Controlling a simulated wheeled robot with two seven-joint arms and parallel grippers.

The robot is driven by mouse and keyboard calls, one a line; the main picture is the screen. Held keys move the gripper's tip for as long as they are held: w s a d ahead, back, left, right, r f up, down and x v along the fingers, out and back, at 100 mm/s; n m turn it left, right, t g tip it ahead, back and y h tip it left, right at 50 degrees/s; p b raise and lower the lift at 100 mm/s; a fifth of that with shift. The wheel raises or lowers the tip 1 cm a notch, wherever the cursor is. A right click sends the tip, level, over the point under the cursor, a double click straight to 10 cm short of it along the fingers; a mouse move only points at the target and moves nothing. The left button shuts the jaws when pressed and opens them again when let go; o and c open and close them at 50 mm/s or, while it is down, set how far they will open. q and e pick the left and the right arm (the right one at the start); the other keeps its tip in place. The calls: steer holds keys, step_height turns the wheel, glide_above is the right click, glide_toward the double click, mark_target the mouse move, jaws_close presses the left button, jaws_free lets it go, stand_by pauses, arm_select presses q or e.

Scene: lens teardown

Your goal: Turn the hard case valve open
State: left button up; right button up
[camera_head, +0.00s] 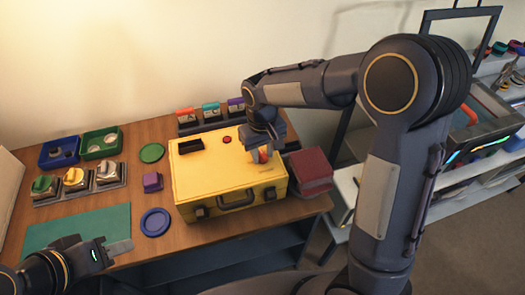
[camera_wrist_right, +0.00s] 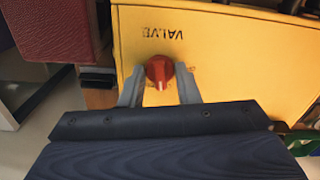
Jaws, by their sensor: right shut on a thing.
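The yellow hard case (camera_head: 207,188) lies closed on the wooden table, its handle and latches facing me. Its red valve knob (camera_head: 262,157) is on the top, near the right side, partly hidden by my right gripper (camera_head: 262,150). In the right wrist view the red valve knob (camera_wrist_right: 158,67) sits below the printed word VALVE, with a pale pointer mark toward the gripper. My right gripper (camera_wrist_right: 160,88) is shut on the knob, one finger on each side. My left gripper (camera_head: 118,248) hovers near the green mat at the lower left; its finger gap is unclear.
A dark red box (camera_head: 310,172) stands right of the case. Blue (camera_head: 60,152) and green (camera_head: 100,143) trays, a purple block (camera_head: 152,182), a blue round dish (camera_head: 156,222) and a green disc (camera_head: 152,153) lie to its left. The green mat (camera_head: 80,229) is mostly bare.

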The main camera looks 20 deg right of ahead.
steer(key=n, duration=0.4)
steer(key=shift+n, duration=0.3)
steer(key=n, duration=0.3)
steer(key=shift+n, duration=0.3)
steer(key=n, duration=0.4)
steer(key=shift+n+p, duration=0.3)
steer(key=shift+n, duration=1.8)
steer(key=o, duration=1)
steer(key=shift+r, duration=0.1)
